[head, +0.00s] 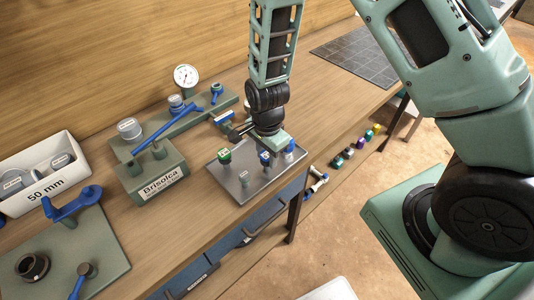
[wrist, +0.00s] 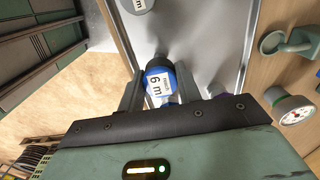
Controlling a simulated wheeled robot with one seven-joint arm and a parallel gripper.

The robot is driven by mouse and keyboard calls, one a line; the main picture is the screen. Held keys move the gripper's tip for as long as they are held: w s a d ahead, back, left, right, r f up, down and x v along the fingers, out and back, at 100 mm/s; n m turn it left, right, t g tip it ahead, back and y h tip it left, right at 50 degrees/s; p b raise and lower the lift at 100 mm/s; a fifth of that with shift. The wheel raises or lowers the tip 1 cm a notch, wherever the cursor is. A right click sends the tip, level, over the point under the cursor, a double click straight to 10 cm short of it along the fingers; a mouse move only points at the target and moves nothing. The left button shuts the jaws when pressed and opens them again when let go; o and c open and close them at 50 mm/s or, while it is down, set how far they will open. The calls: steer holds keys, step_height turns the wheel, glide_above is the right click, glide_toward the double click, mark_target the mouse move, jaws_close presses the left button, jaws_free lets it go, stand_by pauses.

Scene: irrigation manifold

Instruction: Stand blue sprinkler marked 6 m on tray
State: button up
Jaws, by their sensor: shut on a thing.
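The blue sprinkler marked 6 m (wrist: 158,82) is between my gripper's fingers (wrist: 159,88) in the wrist view, its label facing the camera. In the head view my gripper (head: 268,150) points down over the grey tray (head: 232,193), and a blue sprinkler (head: 265,158) shows just below it, upright. The tray also shows in the wrist view (wrist: 200,40). I cannot tell whether the held sprinkler's base touches the tray.
Left of the tray are a grey-green block labelled Brisolca (head: 155,181), a blue-handled manifold (head: 165,128) and a gauge (head: 186,77). A white 50 mm bin (head: 45,186) is farther left. Several coloured fittings (head: 349,153) lie on a lower level at right. A dark grid mat (head: 357,56) lies behind.

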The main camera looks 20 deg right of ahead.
mark_target(266, 155)
steer(key=shift+f, duration=0.1)
steer(key=o, duration=1.1)
step_height(266, 155, up, 12)
steer(key=b, duration=0.2)
steer(key=s+a+r+n, duration=0.2)
steer(key=s+r+n, duration=0.1)
steer(key=s+n, duration=0.3)
steer(key=s+a+r+n, duration=0.2)
steer(key=s+r+n, duration=0.1)
steer(key=s+n, duration=0.4)
steer(key=s+a+r+n, duration=0.2)
steer(key=s+r+n, duration=0.1)
steer(key=s+n, duration=0.4)
steer(key=shift+a+r+n+y, duration=0.15)
steer(key=shift+n+y, duration=0.15)
steer(key=shift+n, duration=0.8)
